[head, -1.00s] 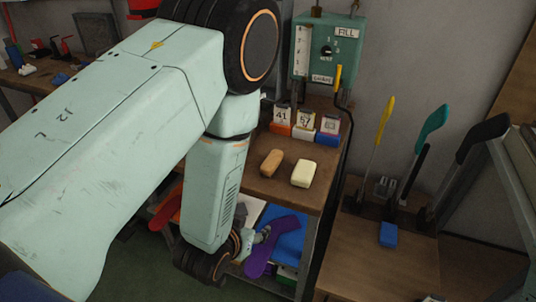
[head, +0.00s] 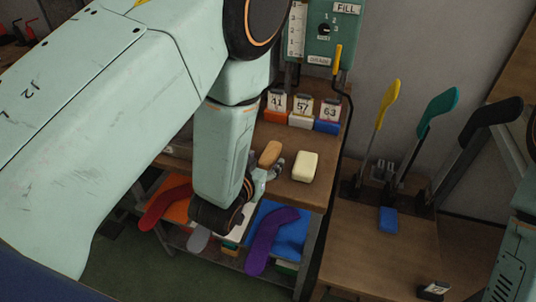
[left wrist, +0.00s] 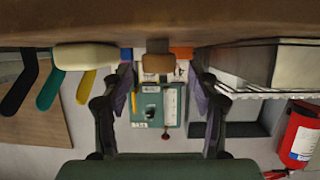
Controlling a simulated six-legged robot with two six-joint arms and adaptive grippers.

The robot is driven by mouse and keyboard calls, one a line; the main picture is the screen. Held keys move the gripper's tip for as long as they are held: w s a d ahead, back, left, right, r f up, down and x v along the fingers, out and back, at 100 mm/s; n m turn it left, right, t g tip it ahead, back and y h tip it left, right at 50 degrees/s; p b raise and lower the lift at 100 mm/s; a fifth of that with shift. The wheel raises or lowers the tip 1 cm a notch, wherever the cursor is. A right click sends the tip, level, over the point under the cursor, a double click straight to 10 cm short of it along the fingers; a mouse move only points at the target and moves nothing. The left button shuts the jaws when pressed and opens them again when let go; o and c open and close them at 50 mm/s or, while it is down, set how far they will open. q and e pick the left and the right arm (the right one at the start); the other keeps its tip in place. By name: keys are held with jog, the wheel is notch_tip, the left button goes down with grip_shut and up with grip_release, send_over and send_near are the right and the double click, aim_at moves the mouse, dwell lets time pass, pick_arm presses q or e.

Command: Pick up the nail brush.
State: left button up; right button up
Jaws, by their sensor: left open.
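A small brown rounded block (head: 270,153), which looks like the nail brush, lies on the wooden bench top; I see no bristles. A cream block (head: 306,166) lies just right of it. My left gripper (head: 268,172) is at the bench's front edge, close to the brown block, partly hidden by my wrist. In the left wrist view, which is upside down, my left gripper (left wrist: 157,82) is open and empty. The brown block (left wrist: 157,63) shows between its fingers, ahead of them, and the cream block (left wrist: 86,56) is off to the left. My right gripper is out of view.
Numbered cards on orange, white and blue blocks (head: 327,126) stand behind, below a green dial box (head: 332,35). A purple sock shape (head: 268,240) and a red one (head: 163,208) lie on the lower shelf. Tall coloured paddles (head: 388,105) stand on the right bench.

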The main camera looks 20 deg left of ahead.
aim_at(267, 157)
pick_arm(q)
jog(key=b+x, duration=0.1)
jog(key=x, duration=0.3)
jog(key=shift+d, duration=0.1)
jog(key=shift+w+f, duration=0.15)
jog(key=shift+w, duration=0.35)
jog(key=c, duration=1.2)
